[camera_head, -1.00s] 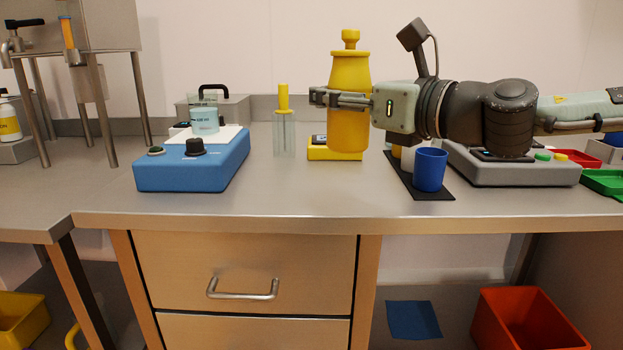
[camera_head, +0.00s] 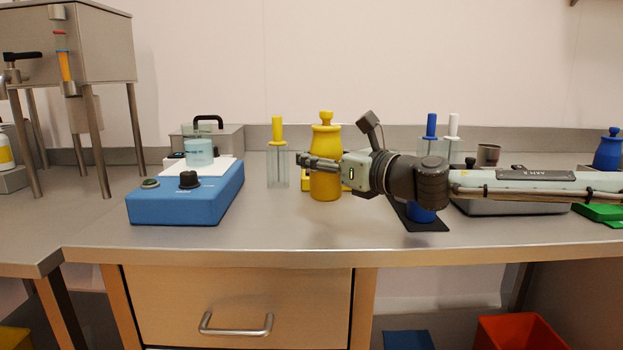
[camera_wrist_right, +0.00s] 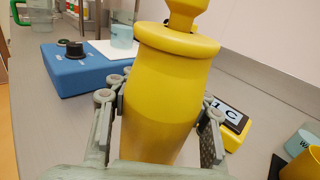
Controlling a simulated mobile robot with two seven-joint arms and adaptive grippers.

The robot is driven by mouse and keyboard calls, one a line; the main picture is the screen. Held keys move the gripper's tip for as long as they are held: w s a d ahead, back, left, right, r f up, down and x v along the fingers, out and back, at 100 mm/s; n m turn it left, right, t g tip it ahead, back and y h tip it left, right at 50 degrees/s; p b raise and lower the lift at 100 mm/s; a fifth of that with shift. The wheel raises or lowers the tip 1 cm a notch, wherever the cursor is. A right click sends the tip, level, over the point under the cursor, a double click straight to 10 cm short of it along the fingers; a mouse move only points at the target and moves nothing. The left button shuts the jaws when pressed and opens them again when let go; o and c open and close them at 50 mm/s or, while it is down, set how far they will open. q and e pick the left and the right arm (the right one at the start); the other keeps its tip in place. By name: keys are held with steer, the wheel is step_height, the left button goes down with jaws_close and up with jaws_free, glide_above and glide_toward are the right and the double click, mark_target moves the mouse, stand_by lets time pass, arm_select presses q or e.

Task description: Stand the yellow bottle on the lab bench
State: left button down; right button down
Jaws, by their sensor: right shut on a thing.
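The yellow bottle (camera_head: 326,140) is upright, with a round-knobbed stopper on top. My right gripper (camera_head: 318,163) comes in from the right and is shut around the bottle's body. In the right wrist view the bottle (camera_wrist_right: 165,90) fills the middle, with one finger on each side. The bottle's base is over the lab bench (camera_head: 270,232), at or just above its top; I cannot tell whether it touches. My left gripper is not in view.
A blue stirrer (camera_head: 180,205) stands left of the bottle. A clear holder with a yellow-handled tool (camera_head: 278,165) is close on the left. A yellow device (camera_wrist_right: 235,125) sits behind the bottle. A dark mat (camera_head: 430,224) with a blue cup lies right. The front bench strip is clear.

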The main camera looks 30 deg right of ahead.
step_height(320, 180, down, 3)
steer(key=shift+w+f+b, duration=0.1)
steer(key=shift+b, duration=0.25)
steer(key=shift+f, duration=0.35)
arm_select(q)
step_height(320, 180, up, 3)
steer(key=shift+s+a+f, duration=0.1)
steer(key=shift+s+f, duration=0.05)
steer(key=shift+b, duration=0.3)
arm_select(e)
steer(key=shift+f, duration=0.2)
steer(key=c, duration=0.7)
jaws_free()
steer(key=shift+c, duration=0.2)
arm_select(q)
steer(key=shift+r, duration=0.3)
arm_select(e)
steer(key=shift+r, duration=0.1)
